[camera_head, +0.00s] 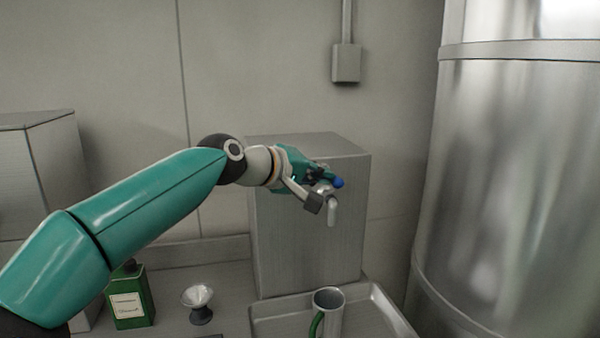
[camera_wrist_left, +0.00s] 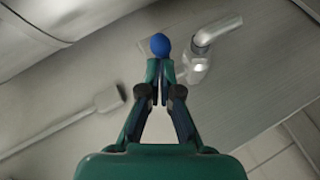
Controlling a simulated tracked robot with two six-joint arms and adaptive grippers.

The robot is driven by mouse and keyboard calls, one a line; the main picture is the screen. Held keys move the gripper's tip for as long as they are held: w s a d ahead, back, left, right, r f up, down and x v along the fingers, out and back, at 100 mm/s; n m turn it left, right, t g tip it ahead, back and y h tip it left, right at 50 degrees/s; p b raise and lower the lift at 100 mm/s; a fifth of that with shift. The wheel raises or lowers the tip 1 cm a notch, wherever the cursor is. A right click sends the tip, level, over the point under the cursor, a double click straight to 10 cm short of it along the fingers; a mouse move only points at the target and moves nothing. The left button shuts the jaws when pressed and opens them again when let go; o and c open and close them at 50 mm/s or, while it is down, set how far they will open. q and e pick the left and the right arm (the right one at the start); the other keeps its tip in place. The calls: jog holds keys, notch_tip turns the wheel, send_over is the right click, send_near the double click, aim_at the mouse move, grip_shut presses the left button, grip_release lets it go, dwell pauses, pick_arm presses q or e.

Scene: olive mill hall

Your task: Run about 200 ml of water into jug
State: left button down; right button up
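A grey metal tank (camera_head: 305,230) stands against the wall with a tap (camera_head: 332,208) on its front, its spout bent downward. The tap's lever ends in a blue knob (camera_head: 338,183), which also shows in the left wrist view (camera_wrist_left: 160,45). My left gripper (camera_head: 316,184) is at the tap. Its fingers (camera_wrist_left: 161,75) are nearly together just behind the knob and appear shut on the lever, whose shaft they mostly hide. A metal jug (camera_head: 329,300) with a green handle stands upright below the spout. I see no water stream; the jug's inside is hidden. My right gripper is out of view.
A large steel vessel (camera_head: 515,180) fills the right side. A grey wall box (camera_head: 346,63) hangs above.

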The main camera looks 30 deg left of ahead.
pick_arm(q)
jog(key=shift+d+f, duration=0.15)
jog(key=d+r+b+v, duration=0.1)
jog(key=v, duration=1.2)
